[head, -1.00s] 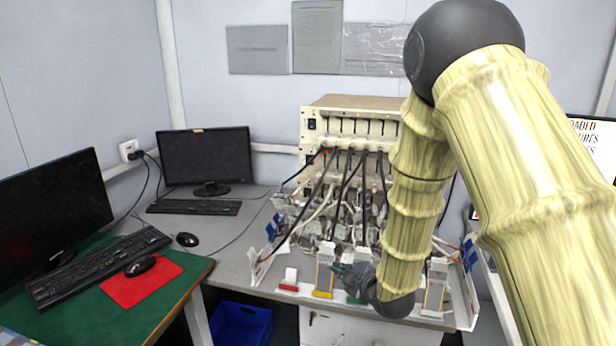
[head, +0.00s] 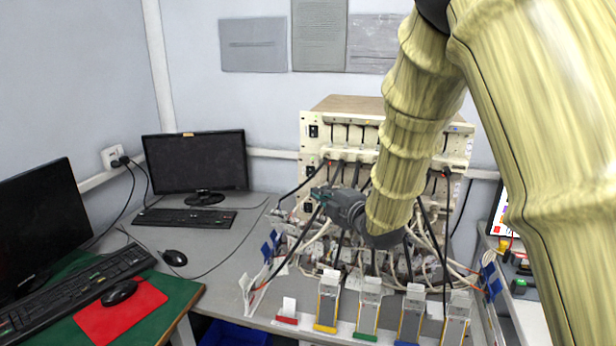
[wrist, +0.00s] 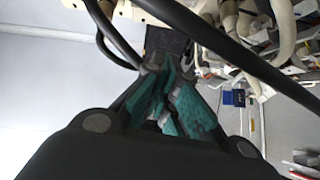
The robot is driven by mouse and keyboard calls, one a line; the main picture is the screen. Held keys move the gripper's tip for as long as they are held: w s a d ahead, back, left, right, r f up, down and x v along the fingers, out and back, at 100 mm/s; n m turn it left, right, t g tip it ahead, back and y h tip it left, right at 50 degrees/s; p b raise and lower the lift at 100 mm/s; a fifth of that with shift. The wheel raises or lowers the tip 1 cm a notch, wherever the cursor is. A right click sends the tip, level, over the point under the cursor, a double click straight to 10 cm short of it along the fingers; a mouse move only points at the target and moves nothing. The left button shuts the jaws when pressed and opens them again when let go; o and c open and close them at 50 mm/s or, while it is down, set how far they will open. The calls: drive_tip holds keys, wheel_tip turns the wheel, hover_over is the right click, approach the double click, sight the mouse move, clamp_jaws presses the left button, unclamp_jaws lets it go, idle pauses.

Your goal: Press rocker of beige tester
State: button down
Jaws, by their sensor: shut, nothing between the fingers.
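The beige tester (head: 345,115) stands at the back of the bench as a stack of units with cables on its front. A small black rocker (head: 313,131) shows at the upper left of its front, and another dark rocker (head: 308,208) shows lower down on the left edge. My gripper (head: 317,194) is shut and empty, its teal fingertips pointing left in front of the lower left of the tester. I cannot tell if it touches anything. In the wrist view the fingers (wrist: 172,100) are together, with black cables crossing close to them. My arm hides the tester's right part.
Black and white cables hang around my gripper. Several coloured-base cell holders (head: 328,300) stand along the bench's front edge.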

sight(310, 172)
drive_tip(key=w+d+p+x, duration=0.1)
drive_tip(key=p+x, duration=0.3)
drive_tip(key=x, duration=0.8)
drive_tip(key=shift+w+d, duration=0.45)
drive_tip(key=shift+w, duration=0.05)
drive_tip(key=shift+d+f, duration=0.1)
drive_tip(key=shift+f, duration=0.15)
